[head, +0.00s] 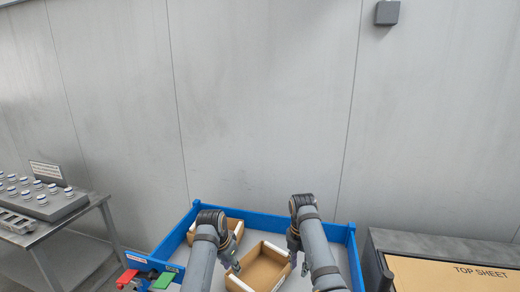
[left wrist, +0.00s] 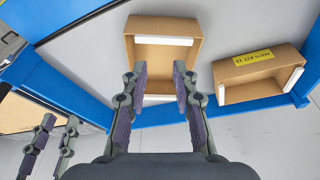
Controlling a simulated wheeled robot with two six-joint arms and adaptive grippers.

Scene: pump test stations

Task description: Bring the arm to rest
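My left gripper (head: 232,262) hangs over the blue-rimmed tray (head: 282,224), close to the left side of an open cardboard box (head: 268,273). In the left wrist view its fingers (left wrist: 160,70) are apart with nothing between them, and the box (left wrist: 163,24) lies beyond the fingertips. My right gripper (head: 296,256) hangs by the box's right side. It also shows at the left of the left wrist view (left wrist: 54,132), with fingers apart and nothing visible between them. Both arms are bent, with the grippers pointing down.
A second cardboard box (head: 236,226), partly behind my left arm, has a yellow label in the left wrist view (left wrist: 253,57). Red and green pieces (head: 163,281) sit at the tray's left edge. A metal table (head: 60,226) stands left, a "TOP SHEET" surface (head: 450,275) right.

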